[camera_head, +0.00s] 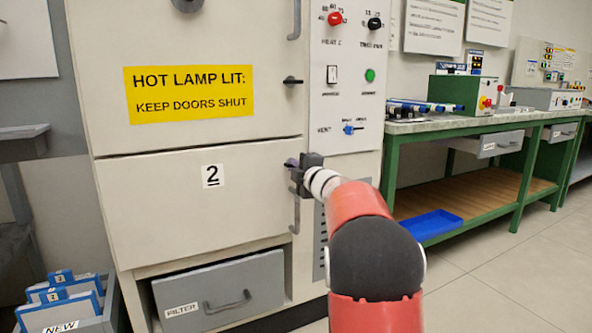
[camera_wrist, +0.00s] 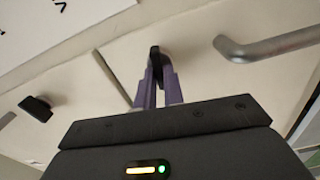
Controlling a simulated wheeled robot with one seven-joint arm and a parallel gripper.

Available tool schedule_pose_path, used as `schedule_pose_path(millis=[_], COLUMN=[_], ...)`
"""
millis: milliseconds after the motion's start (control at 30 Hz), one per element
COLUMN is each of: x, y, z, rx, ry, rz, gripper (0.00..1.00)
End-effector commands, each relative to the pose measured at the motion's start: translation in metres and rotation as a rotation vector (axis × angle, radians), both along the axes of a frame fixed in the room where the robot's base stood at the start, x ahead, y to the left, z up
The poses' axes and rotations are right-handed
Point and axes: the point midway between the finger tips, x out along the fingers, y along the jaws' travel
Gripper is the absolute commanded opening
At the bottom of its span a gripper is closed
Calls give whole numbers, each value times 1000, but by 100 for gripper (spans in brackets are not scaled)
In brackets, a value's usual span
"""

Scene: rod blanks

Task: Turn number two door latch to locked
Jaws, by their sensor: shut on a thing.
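The number two door (camera_head: 190,222) is the lower cream cabinet door and looks shut. Its label (camera_head: 212,176) reads 2. My gripper (camera_head: 291,164) is at the door's upper right edge, above its grey bar handle (camera_head: 296,212). In the wrist view my gripper (camera_wrist: 160,85) has its purple fingers closed around the dark door latch (camera_wrist: 154,54). The fingers hide much of the latch, so I cannot tell its exact angle. In the head view my gripper covers the latch almost wholly.
The upper door has its own dark latch (camera_head: 292,81), lying level, and a yellow sign (camera_head: 188,93). A control panel (camera_head: 346,75) with knobs is to the right. A filter drawer (camera_head: 219,290) is below. A green bench (camera_head: 480,130) stands at right. Floor at lower right is clear.

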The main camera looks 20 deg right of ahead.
Motion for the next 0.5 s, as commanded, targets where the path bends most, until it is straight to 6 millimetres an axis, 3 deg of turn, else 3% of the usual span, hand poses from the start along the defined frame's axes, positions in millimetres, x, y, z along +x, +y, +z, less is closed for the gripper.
schedule_pose_path(millis=[500], x=[0], y=[1], z=[-1], rx=[-134], ry=[-4], rz=[1], gripper=[0])
